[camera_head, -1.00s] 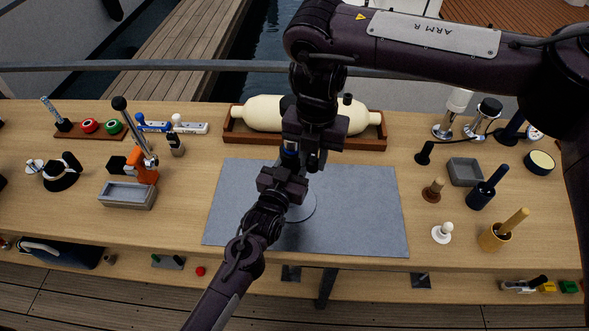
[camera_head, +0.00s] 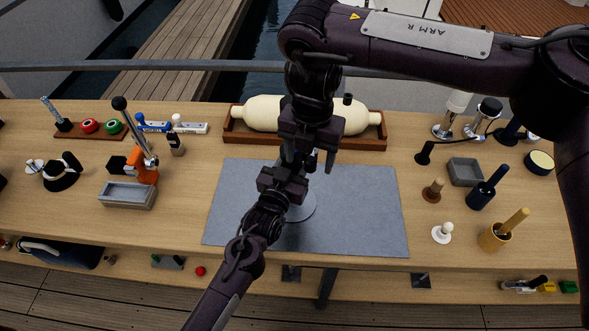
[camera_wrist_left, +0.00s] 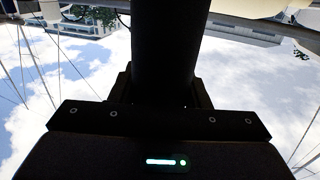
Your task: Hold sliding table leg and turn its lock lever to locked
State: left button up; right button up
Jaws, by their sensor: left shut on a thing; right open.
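The sliding table leg's round grey base (camera_head: 302,208) stands on the grey mat; my arms hide most of the leg in the head view. In the left wrist view its dark post (camera_wrist_left: 167,50) runs between the fingers of my left gripper (camera_wrist_left: 160,95). My left gripper, also in the head view (camera_head: 284,180), is shut on the leg, above the base. My right gripper (camera_head: 310,158) is open, just above and behind the left one, at the leg's upper part. The lock lever cannot be made out behind the grippers, so its position cannot be told.
The grey mat (camera_head: 365,215) is clear around the base. A cream cylinder in a wooden tray (camera_head: 370,144) lies behind. A grey box (camera_head: 127,196) and an orange lever device (camera_head: 146,172) stand left. Several handled items, including a yellow cup (camera_head: 492,238), stand right.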

pick_arm(q)
jog(key=shift+s+f, duration=0.1)
jog(key=shift+f, duration=0.2)
pick_arm(e)
jog(key=shift+r, duration=1.45)
jog(key=shift+s+d, duration=0.75)
jog(key=shift+s, duration=0.35)
jog(key=shift+s+d, duration=0.7)
jog(key=shift+s, duration=0.35)
notch_tip(320, 180, up, 12)
